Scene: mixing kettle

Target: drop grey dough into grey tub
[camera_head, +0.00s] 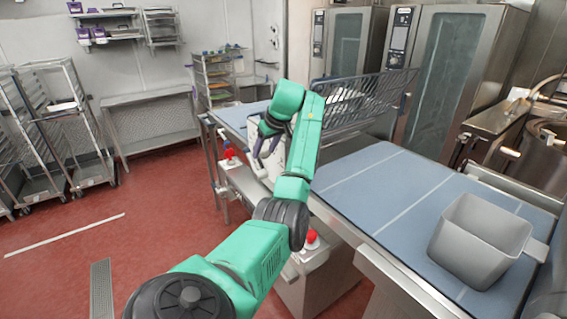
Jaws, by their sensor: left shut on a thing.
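The grey tub (480,240) is an open, square-sided container with a side handle, standing on the blue belt at the lower right. My left gripper (265,148) is at the middle of the belt machine, well to the left of and beyond the tub. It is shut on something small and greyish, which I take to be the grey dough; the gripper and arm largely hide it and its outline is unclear. My right gripper is not in view.
The blue belt (375,182) runs from the tub towards the centre. A dark wire guard (365,98) stands above it. Red buttons (312,237) sit on the machine's near side. A steel kettle (548,140) is at the right.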

